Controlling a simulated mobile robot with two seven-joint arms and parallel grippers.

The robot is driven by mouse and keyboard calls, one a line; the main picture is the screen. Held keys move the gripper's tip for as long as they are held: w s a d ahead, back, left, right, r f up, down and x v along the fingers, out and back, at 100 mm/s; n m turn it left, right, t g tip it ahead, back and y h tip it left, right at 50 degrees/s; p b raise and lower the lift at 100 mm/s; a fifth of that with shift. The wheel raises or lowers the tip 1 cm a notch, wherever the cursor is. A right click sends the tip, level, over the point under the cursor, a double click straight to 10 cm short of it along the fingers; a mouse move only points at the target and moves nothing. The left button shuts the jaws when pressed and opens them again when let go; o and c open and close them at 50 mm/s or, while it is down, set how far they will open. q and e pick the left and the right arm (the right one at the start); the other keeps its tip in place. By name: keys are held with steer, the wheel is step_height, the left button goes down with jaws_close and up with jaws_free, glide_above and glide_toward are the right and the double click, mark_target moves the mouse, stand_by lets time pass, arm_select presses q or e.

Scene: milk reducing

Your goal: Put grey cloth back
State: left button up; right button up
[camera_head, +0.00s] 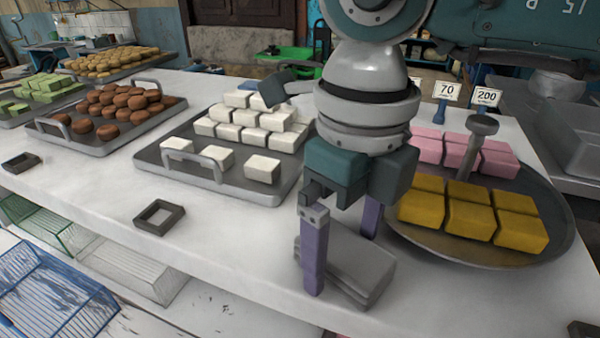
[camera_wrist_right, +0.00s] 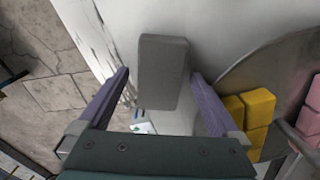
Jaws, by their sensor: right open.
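The grey cloth (camera_head: 352,268) is a folded, flat, rounded slab lying on the white table near its front edge, left of the round pan. It also shows in the right wrist view (camera_wrist_right: 162,72), upright in the picture between the fingers. My right gripper (camera_head: 341,265) points down over the cloth with its two purple fingers spread. In the right wrist view my right gripper (camera_wrist_right: 160,76) is open, one finger on each side of the cloth, with visible gaps. I cannot tell the exact height of the fingertips. My left gripper is out of view.
A round pan (camera_head: 555,220) with yellow and pink blocks stands close on the right. A tray (camera_head: 150,155) of white blocks is on the left, with brown and green sweets beyond. A small dark square frame (camera_head: 160,214) lies on the table. Price signs (camera_head: 447,91) stand behind.

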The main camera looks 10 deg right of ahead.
mark_target(344, 248)
steer(key=shift+r, duration=0.2)
step_height(344, 248, up, 12)
steer(key=b, duration=0.2)
steer(key=shift+a, duration=0.1)
stand_by(0.4)
